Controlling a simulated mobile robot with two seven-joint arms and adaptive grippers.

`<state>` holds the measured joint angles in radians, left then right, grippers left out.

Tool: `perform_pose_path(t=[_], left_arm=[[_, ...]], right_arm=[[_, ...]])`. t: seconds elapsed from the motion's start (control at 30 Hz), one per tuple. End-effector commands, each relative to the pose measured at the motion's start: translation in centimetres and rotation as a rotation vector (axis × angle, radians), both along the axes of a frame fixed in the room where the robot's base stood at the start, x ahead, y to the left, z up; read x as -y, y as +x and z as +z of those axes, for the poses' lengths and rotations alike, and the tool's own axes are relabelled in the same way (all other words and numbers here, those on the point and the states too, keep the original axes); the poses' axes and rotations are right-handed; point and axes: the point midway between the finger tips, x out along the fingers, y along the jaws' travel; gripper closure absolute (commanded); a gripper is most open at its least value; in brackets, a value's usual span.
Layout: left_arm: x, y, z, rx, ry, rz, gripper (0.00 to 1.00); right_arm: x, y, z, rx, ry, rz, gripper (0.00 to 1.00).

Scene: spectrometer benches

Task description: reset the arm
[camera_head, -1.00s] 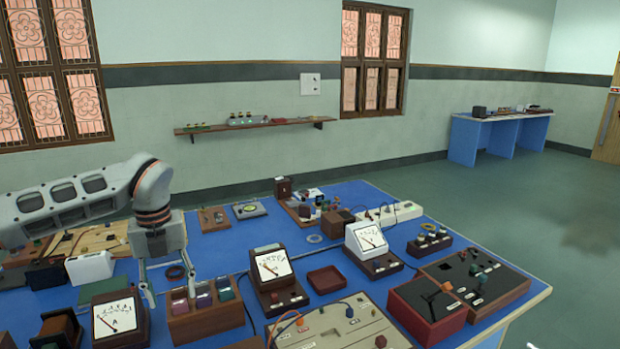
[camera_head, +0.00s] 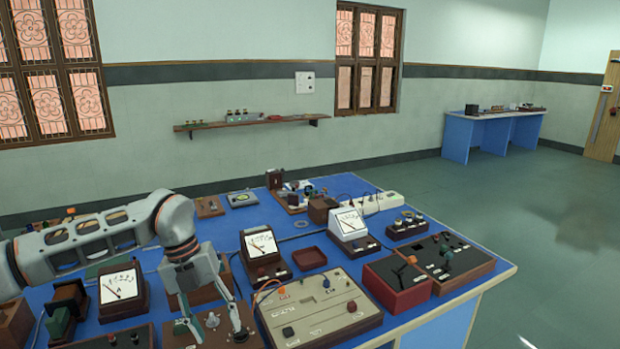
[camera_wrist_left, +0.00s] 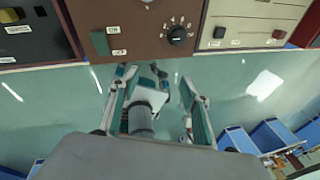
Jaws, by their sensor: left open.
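My left arm (camera_head: 95,240) comes in from the left in the head view and bends down over the near side of the blue bench. Its gripper (camera_head: 216,336) points down near the bottom edge of the picture, with its fingers apart and nothing between them. In the left wrist view the gripper (camera_wrist_left: 160,95) also shows two spread fingers with a gap between them. My right gripper is not in view.
The blue bench (camera_head: 420,315) is crowded with meters, such as a white-faced one (camera_head: 261,243), a beige panel (camera_head: 318,308) and a red box (camera_head: 398,284). Open floor (camera_head: 560,260) lies to the right. A second blue table (camera_head: 492,130) stands far back.

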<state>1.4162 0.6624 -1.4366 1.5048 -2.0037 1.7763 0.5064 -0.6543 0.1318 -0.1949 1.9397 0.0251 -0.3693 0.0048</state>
Motion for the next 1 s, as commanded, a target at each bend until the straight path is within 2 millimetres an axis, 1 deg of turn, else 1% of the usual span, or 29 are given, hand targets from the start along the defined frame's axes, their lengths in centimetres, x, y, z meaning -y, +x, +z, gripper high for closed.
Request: perform_pose_path(t=[0.03, 0.07, 0.1, 0.17, 0.2, 0.23, 0.3, 0.4, 0.5, 0.6, 0.63, 0.7, 0.77, 0.87, 0.97, 1.0], left_arm=[[2.3, -1.2, -1.2, -0.02, -0.064, -0.039, 0.53], [3.8, -1.8, -1.7, -0.029, -0.108, -0.062, 0.53], [5.8, -2.9, -2.4, -0.041, -0.175, -0.09, 0.53], [9.2, -4.6, -3.2, -0.061, -0.288, -0.131, 0.53], [11.4, -5.8, -3.5, -0.074, -0.37, -0.15, 0.53], [13.1, -6.6, -3.5, -0.083, -0.433, -0.162, 0.53], [16.7, -8.6, -3.4, -0.1, -0.582, -0.174, 0.53], [21.0, -10.8, -2.3, -0.118, -0.793, -0.157, 0.53], [24.3, -12.2, -0.7, -0.131, -0.996, -0.1, 0.53], [26.3, -12.7, 1.2, -0.135, -1.185, 0.001, 0.53], [26.7, -12.6, 1.7, -0.136, -1.237, 0.038, 0.53], [27.2, -12.2, 2.7, -0.134, -1.35, 0.139, 0.53], [27.2, -11.6, 3.4, -0.131, -1.438, 0.24, 0.53], [26.1, -10.1, 3.7, -0.123, -1.556, 0.434, 0.53], [24.1, -8.3, 2.7, -0.112, -1.636, 0.654, 0.53], [23.1, -7.6, 1.9, -0.107, -1.655, 0.747, 0.53]], right_arm=[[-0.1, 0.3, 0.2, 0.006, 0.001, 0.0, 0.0], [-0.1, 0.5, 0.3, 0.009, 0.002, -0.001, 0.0], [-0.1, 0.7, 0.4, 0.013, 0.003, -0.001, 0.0], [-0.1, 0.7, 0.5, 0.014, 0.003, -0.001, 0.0], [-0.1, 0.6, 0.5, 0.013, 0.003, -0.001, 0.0], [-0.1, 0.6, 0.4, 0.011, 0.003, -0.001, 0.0], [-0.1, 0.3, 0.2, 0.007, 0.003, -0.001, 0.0], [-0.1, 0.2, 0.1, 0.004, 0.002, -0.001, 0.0], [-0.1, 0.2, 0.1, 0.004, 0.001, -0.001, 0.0], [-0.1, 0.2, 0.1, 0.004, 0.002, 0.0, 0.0], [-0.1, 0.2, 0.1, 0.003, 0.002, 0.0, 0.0], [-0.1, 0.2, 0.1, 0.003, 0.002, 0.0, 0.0], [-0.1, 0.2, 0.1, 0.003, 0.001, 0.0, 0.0], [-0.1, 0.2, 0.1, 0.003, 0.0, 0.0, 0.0], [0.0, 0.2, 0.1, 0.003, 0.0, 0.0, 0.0], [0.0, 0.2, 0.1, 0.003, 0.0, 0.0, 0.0]])
